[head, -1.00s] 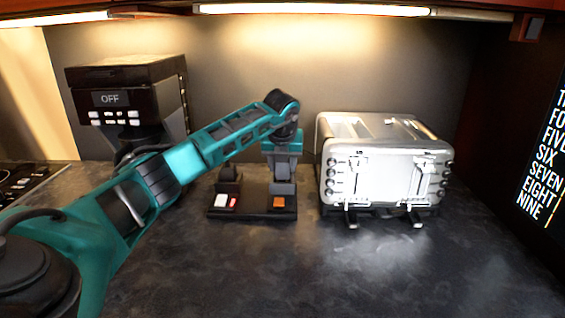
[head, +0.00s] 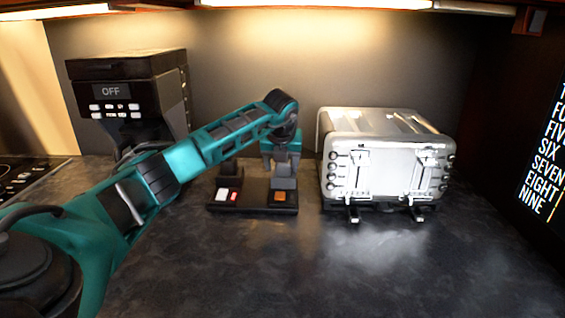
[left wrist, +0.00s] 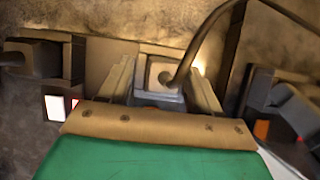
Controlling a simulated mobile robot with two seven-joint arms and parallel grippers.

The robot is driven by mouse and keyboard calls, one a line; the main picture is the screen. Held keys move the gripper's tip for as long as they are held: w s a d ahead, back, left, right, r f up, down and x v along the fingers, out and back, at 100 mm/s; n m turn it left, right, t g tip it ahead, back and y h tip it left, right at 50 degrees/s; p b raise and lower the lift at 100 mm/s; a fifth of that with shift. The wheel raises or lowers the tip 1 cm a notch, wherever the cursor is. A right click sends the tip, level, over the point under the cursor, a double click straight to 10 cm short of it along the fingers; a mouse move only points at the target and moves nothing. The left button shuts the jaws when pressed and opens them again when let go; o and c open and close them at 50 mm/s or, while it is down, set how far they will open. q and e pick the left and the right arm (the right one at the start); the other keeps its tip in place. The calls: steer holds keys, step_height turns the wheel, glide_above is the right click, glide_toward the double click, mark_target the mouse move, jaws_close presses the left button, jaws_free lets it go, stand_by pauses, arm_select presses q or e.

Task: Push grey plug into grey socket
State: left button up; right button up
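A grey plug (left wrist: 160,74) with a dark cable shows in the left wrist view. My left gripper (left wrist: 164,75) has one finger on each side of it; whether the fingers press on it I cannot tell. In the head view the left gripper (head: 281,158) points down over the right part of a black socket board (head: 256,205). A dark upright block (head: 284,182) shows under it; the arm hides part of this area. The grey socket cannot be told apart clearly. My right gripper is not in view.
The board has white and red switches (head: 227,195) at left and an orange one (head: 280,197) at right. A silver toaster (head: 385,165) stands close to the right. A black coffee machine (head: 125,88) stands at back left. The front counter (head: 330,275) is clear.

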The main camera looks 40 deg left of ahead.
arm_select(q)
steer(key=shift+o, duration=0.2)
steer(key=shift+w+d+f, duration=0.1)
steer(key=shift+d+f, duration=0.15)
steer(key=shift+d, duration=0.15)
steer(key=shift+d+r, duration=0.1)
steer(key=shift+r, duration=0.15)
steer(key=a+v, duration=0.1)
steer(key=v, duration=1.1)
steer(key=shift+s+r, duration=0.3)
steer(key=shift+r, duration=0.15)
steer(key=shift+d, duration=0.15)
steer(key=shift+f, duration=0.1)
